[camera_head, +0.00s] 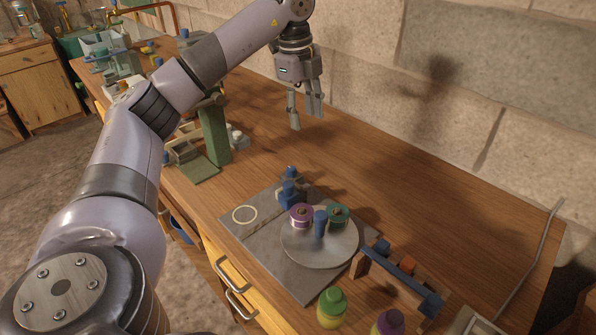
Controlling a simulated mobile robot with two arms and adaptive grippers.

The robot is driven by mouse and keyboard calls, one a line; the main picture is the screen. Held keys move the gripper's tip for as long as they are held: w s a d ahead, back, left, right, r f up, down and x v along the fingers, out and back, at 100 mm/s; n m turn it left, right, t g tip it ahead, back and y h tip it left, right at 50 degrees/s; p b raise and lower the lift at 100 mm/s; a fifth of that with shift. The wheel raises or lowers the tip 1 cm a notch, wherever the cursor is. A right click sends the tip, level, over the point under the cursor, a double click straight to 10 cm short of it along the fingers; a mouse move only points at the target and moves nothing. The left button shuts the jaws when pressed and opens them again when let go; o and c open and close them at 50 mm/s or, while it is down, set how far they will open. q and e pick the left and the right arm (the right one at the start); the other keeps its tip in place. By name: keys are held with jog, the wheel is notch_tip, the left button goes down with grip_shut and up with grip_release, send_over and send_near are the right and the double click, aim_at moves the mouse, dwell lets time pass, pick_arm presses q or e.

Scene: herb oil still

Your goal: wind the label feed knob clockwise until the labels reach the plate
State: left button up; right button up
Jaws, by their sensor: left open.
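A grey base plate (309,284) lies on the wooden bench, with a pale ring marked near its left edge. A light grey round disc (318,258) on it carries a purple spool (301,215), a teal spool (338,215) and a blue upright post (320,224). A small blue fitting (289,192) stands at the plate's back edge; I cannot tell whether it is the label feed knob. Labels cannot be made out. My left gripper (304,118) hangs above the bench behind the plate, fingers down, open and empty, apart from everything. My right gripper is out of view.
A green stand (213,132) rises left of the gripper, partly behind my arm. A rack with a blue bar (404,278) is right of the plate. A green-capped bottle (331,307) and a purple-capped one (388,324) stand in front. The bench's back right is mostly clear before the block wall.

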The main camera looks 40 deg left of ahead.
pick_arm(q)
jog(key=s+a+n+y, duration=0.1)
jog(key=s+a, duration=0.1)
jog(key=a, duration=0.1)
jog(key=b, duration=0.3)
send_near(291, 169)
jog(key=shift+g, duration=0.3)
jog(key=f, duration=0.5)
jog(key=w+f+p, duration=0.1)
jog(key=f, duration=0.2)
jog(key=shift+a+f, duration=0.1)
jog(key=shift+f, duration=0.25)
grip_shut()
